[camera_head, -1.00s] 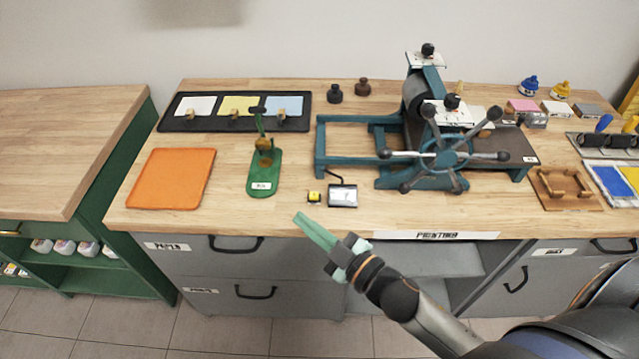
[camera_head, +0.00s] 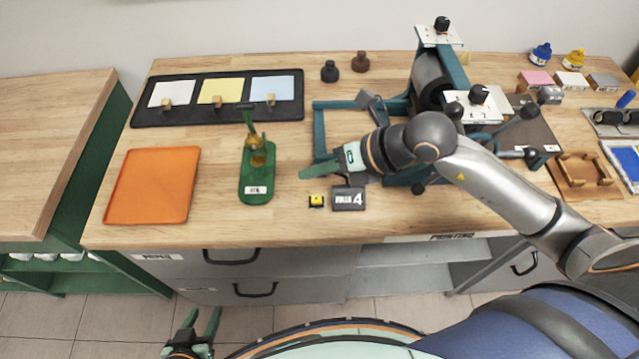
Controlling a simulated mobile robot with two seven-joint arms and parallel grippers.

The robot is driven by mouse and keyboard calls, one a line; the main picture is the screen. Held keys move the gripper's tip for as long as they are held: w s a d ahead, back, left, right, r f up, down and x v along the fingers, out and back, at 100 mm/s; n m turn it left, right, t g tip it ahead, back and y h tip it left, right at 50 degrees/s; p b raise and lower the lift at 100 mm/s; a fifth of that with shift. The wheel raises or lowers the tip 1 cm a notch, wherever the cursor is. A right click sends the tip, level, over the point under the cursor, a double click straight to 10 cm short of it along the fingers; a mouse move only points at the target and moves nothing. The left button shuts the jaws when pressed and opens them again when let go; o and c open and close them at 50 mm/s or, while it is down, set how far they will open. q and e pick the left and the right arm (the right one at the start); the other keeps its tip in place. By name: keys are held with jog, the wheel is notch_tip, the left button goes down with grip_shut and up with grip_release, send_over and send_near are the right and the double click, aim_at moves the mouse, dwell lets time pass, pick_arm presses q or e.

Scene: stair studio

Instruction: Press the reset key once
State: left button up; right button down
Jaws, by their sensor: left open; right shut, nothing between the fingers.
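A small yellow-topped dark block (camera_head: 317,201) sits near the table's front edge; it looks like a key, but any marking is too small to read. Just right of it is a dark counter plate (camera_head: 348,198) reading what looks like "PULLS 4". My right gripper (camera_head: 304,174) comes in from the right, shut and empty. Its green fingertips point left, above and behind the yellow block, apart from it in the picture; their height is unclear. My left gripper (camera_head: 201,322) is at the bottom left, open and empty, in front of the drawers.
A green lever device (camera_head: 256,188) stands left of the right fingertips. An orange tray (camera_head: 152,186) lies further left. The teal press (camera_head: 428,75) stands behind my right arm, which hides part of it. Wood between the orange tray and green device is bare.

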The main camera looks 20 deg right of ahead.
aim_at(321, 202)
jog(key=shift+w+d+h, duration=0.4)
jog(key=shift+w+d, duration=0.15)
jog(key=shift+d, duration=0.35)
notch_tip(321, 202, down, 9)
jog(key=b, duration=0.6)
jog(key=shift+r+b, duration=0.15)
jog(key=shift+b, duration=0.25)
dwell(1.1)
jog(key=shift+f+b, duration=0.35)
jog(key=shift+f, duration=0.1)
jog(key=shift+f+b, duration=0.45)
dwell(0.5)
dwell(0.4)
jog(key=shift+r+p, duration=0.75)
jog(key=shift+r, duration=0.15)
